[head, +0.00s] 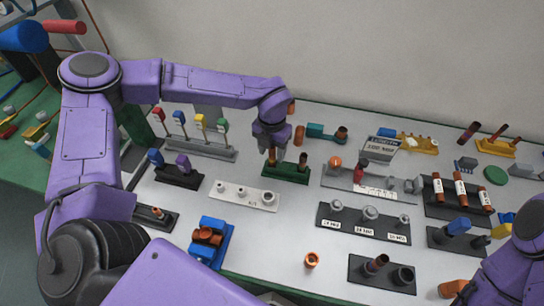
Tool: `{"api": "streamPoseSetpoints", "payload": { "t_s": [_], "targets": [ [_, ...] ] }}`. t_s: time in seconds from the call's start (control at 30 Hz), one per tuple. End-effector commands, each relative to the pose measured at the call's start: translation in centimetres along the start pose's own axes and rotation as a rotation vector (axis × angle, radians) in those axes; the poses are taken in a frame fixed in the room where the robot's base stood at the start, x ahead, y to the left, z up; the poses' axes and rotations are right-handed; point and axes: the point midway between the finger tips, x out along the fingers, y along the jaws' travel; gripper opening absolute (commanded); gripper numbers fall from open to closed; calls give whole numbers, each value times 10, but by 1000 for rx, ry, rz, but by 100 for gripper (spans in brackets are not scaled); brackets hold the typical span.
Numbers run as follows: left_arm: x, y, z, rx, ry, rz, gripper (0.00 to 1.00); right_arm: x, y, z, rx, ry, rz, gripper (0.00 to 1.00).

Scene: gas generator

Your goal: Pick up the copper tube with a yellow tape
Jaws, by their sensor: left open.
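My left gripper (271,148) points down over the green rack (287,176) near the middle of the table, with its jaws open. A copper tube (302,160) stands upright in that rack just right of the gripper. Another brownish upright piece is at the fingertips, partly hidden; I cannot tell whether it lies between the jaws. No yellow tape can be made out on these tubes. Several copper tubes with white labels (461,192) lie on a dark rack at the right. My right arm shows at the lower right, but its gripper is not in view.
A grey rack with coloured tags (190,148) and a white plate with pegs (243,196) stand near the left gripper. A blue block holder (211,243) and a copper ring (312,260) are in front. A wall closes the back.

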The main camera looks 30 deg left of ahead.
Motion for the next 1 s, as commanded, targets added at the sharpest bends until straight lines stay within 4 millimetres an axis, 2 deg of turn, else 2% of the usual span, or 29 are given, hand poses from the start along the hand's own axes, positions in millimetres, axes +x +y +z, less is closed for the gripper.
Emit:
{"api": "streamPoseSetpoints", "payload": {
  "t_s": [0.03, 0.07, 0.2, 0.5, 0.67, 0.8, 0.87, 1.0],
  "targets": [
    [0, 0, 0, 0, 0, 0, 52, 0, 0, 0, 0, 0, 0, 43],
    [0, 0, 0, 0, 0, 0, 46, 0, 0, 0, 0, 0, 0, 43],
    [0, 0, 0, 0, 0, 0, 0, 0, 0, 0, 0, 0, 0, 43],
    [-1, 0, 0, 0, 0, 0, 0, 0, 0, 0, 0, 0, 0, 43],
    [-12, 0, 1, 1, -3, -1, 0, 3, 0, 1, 0, 0, 0, 43],
    [-36, -2, -3, 2, -5, -2, 0, 8, -1, 3, 0, 0, 0, 43],
    [-47, -6, -13, 3, -6, -2, 0, 13, -1, 5, 0, 0, 0, 43],
    [-86, -17, -44, 3, -10, -1, 0, 24, -2, 10, 0, 0, 0, 43]
  ]
}}
